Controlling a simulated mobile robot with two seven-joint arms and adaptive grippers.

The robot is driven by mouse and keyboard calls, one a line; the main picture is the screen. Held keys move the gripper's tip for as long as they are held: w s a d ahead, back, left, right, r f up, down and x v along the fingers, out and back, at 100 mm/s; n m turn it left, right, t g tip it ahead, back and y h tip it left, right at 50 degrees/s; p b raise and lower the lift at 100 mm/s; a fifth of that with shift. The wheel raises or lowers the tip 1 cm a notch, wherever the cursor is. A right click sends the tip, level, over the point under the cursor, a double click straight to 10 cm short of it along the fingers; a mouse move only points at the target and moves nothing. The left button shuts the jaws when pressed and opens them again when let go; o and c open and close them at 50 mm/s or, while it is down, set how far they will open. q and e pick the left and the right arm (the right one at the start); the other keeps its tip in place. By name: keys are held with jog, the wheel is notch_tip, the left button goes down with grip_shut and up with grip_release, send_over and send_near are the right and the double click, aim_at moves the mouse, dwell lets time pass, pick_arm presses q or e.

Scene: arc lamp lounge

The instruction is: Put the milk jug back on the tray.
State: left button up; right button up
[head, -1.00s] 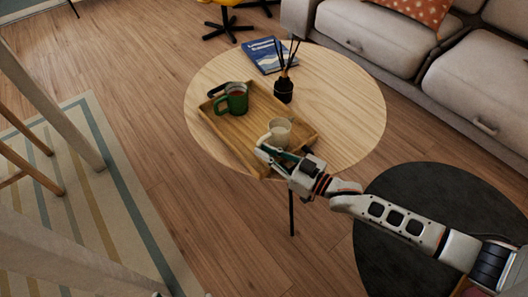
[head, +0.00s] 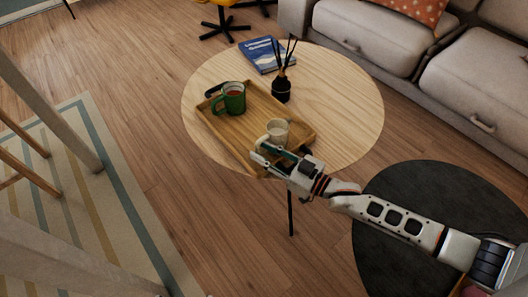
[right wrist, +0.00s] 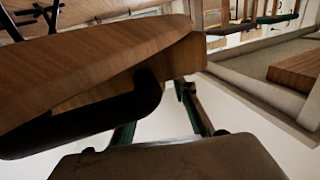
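The cream milk jug (head: 278,129) stands upright in the near right corner of the wooden tray (head: 235,143), with its handle toward the left. My right gripper (head: 263,152) is at the tray's near edge, just in front of the jug and close to its handle. Its fingers are apart and I see nothing held between them. In the right wrist view the two teal-lined fingers (right wrist: 158,120) also stand apart, below a wooden edge; the jug cannot be made out there. My left gripper is not in view.
A black reed diffuser (head: 281,91) and a blue book (head: 267,55) are behind on the round wooden table (head: 345,110). The table's right side is clear.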

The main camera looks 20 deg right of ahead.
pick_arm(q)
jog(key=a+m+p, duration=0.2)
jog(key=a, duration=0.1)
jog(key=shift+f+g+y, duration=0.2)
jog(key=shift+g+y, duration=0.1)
pick_arm(e)
jog(key=v, duration=1.2)
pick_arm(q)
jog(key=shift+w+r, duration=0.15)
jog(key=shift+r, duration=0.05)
